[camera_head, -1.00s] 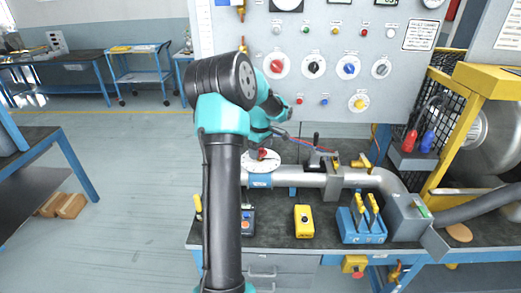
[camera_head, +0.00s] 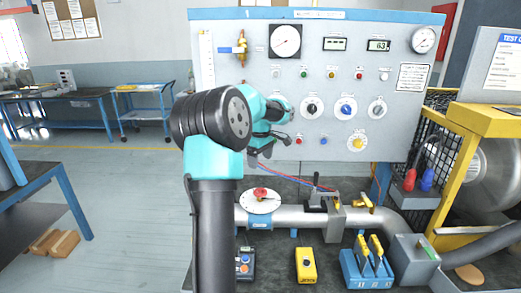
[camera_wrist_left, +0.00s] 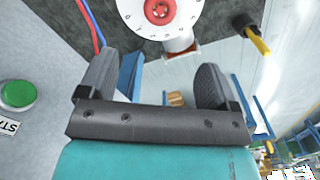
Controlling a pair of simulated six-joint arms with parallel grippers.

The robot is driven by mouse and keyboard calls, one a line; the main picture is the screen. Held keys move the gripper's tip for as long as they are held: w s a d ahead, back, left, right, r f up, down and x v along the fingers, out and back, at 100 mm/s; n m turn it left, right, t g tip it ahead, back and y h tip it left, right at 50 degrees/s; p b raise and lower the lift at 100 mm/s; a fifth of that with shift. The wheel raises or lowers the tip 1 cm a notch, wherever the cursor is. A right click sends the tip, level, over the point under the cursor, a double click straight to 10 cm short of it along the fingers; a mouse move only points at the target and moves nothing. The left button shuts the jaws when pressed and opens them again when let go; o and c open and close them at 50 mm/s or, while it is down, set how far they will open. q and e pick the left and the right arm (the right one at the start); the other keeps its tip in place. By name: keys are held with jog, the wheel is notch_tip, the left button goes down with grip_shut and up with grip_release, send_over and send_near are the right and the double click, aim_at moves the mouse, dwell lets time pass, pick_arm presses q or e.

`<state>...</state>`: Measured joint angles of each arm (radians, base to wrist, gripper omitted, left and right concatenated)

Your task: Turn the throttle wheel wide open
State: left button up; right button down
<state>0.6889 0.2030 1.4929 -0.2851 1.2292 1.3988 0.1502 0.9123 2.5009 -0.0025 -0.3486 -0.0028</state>
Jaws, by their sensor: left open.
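The throttle wheel (camera_head: 261,193) is a small red handwheel on a round white dial plate, on top of the silver pipe. In the left wrist view the red wheel (camera_wrist_left: 160,11) is at the top edge, partly cut off, with dark marks round its white plate. My left gripper (camera_head: 268,148) is above the wheel, in front of the control panel, and apart from it. In the left wrist view its two fingers (camera_wrist_left: 154,75) are spread with nothing between them. My right gripper does not show.
The control panel (camera_head: 225,70) with knobs and gauges stands close behind my left gripper. Red and blue wires (camera_head: 290,179) run to a clamp on the pipe (camera_head: 292,216). A yellow button box (camera_head: 306,265) and a blue switch block (camera_head: 365,270) stand in front.

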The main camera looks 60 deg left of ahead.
pick_arm(q)
notch_tip(320, 180, up, 4)
jog(key=shift+f, duration=0.15)
dwell(0.5)
